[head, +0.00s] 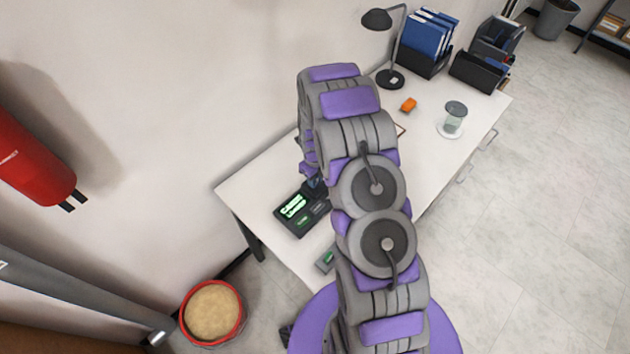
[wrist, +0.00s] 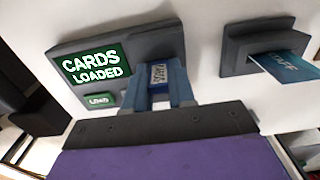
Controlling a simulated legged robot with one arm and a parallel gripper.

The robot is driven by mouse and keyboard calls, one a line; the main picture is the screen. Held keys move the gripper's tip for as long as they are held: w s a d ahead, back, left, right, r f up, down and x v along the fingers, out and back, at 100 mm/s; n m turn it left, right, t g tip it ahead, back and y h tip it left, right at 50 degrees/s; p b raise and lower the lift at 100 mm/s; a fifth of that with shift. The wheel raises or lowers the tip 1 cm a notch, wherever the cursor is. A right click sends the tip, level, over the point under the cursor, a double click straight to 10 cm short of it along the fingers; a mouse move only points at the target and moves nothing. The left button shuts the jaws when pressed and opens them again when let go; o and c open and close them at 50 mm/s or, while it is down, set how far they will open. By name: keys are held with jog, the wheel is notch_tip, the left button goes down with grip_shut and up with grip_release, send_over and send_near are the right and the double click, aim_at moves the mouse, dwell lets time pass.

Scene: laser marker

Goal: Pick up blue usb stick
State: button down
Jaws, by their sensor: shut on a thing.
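The blue usb stick (wrist: 158,77) shows in the wrist view with a pale label reading "CARDS". It is between the two fingers of my gripper (wrist: 160,92), which is shut on it. The stick is at the right part of a dark device (wrist: 112,76) whose green screen reads "CARDS LOADED". I cannot tell whether the stick is still seated in the device or just above it. In the head view the device (head: 292,224) stands on the white table, and my gripper (head: 313,184) is at its upper right edge, partly hidden by my arm. The stick cannot be made out there.
A dark holder (wrist: 235,52) with a blue "STAFF" card (wrist: 286,67) is right of the device in the wrist view. On the white table (head: 262,180) are a lamp (head: 391,79), an orange item (head: 408,104) and a glass jar (head: 453,115). A wall is behind.

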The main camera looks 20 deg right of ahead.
jog(key=shift+r, duration=0.1)
jog(key=shift+r, duration=0.45)
jog(key=r, duration=0.2)
jog(key=shift+s+r+p, duration=0.25)
jog(key=shift+r+p, duration=0.15)
jog(key=s+a, duration=0.2)
jog(key=s, duration=0.5)
jog(key=s+a+r+p, duration=0.1)
jog(key=s+a, duration=0.2)
jog(key=s, duration=0.4)
jog(key=shift+s, duration=0.35)
jog(key=shift+r, duration=0.1)
jog(key=shift+r+p, duration=0.85)
jog(key=shift+r, duration=0.1)
